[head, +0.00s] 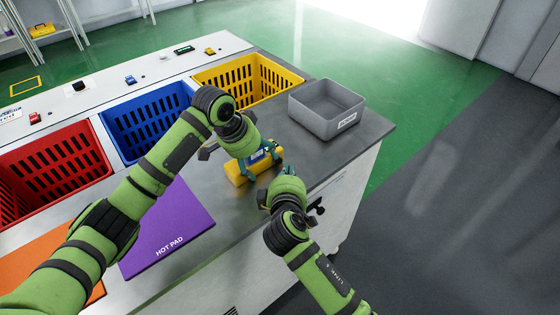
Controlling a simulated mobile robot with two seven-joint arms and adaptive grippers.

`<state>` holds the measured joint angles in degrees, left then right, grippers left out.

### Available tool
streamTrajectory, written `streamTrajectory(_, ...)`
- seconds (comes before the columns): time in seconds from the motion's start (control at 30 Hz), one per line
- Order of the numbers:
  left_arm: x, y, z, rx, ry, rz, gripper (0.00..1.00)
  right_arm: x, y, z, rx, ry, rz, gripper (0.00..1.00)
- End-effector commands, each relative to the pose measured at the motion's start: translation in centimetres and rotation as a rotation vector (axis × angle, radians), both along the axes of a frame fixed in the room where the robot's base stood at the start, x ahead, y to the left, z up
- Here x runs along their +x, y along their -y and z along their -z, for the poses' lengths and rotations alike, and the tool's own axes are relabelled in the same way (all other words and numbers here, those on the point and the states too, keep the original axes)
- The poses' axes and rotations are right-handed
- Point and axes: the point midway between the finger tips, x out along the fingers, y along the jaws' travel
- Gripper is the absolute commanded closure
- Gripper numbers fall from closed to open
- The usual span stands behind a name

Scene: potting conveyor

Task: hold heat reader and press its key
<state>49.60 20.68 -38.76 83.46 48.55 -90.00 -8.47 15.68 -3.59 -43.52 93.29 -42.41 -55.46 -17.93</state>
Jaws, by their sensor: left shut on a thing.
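The heat reader (236,172) is a yellow block-shaped device with a small bluish panel on it, over the grey counter right of the purple pad. My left gripper (263,157) comes down from above and is shut on the reader, its teal fingers around the body. My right gripper (270,174) is close to the reader on its near side. Its fingers are small and mostly hidden by its own wrist, so I cannot tell its opening or whether it touches the reader. I cannot make out the key.
Red (55,168), blue (148,120) and yellow (250,77) slotted bins sit along the counter. A grey labelled tray (327,108) stands at the right corner. A purple hot pad (170,230) and an orange mat (42,262) lie in front. Small items line the back ledge.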

Motion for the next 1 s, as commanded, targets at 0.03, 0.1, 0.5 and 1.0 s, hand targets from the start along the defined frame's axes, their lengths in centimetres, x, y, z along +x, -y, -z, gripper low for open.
streamTrajectory(0.03,-0.1,0.0,0.3,0.003,-0.007,0.0,0.64,0.0,0.0,0.0,0.0,0.0,0.0,1.0)
streamTrajectory(0.1,-0.1,0.0,0.3,0.003,-0.007,0.0,0.64,0.0,0.0,0.0,0.0,0.0,0.0,1.0)
streamTrajectory(0.5,-0.1,-0.1,0.3,0.003,-0.006,0.0,0.64,-1.9,1.9,0.1,0.0,-0.001,0.001,1.0)
streamTrajectory(1.0,-0.1,-0.1,0.3,0.003,-0.006,0.0,0.64,-3.5,3.5,0.1,0.0,0.0,0.0,1.0)
